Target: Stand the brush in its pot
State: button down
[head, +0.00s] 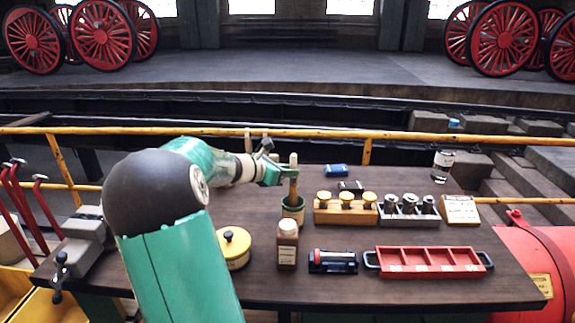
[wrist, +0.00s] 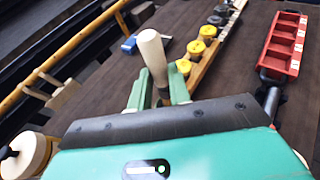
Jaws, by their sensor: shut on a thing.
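The brush (head: 294,184) is upright, with its pale wooden handle end on top. In the wrist view the handle (wrist: 152,50) rises between the two green fingers. My gripper (head: 289,173) is shut on the brush; its fingers also show in the wrist view (wrist: 157,92). The green pot (head: 292,211) stands on the table directly below the brush. The brush's lower end meets the pot's mouth in the head view; I cannot tell how deep it is inside. The pot is hidden in the wrist view.
A brown bottle (head: 287,246) stands just in front of the pot, and a yellow round tin (head: 235,248) to its left. A wooden rack with yellow knobs (head: 327,215) is close on the right. A red tray (head: 431,273) lies front right.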

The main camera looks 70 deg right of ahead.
jog(key=shift+f, duration=1.85)
jog(key=c, duration=1.2)
grip_release()
jog(key=shift+c, duration=0.2)
send_near(291, 181)
jog(key=v, duration=0.5)
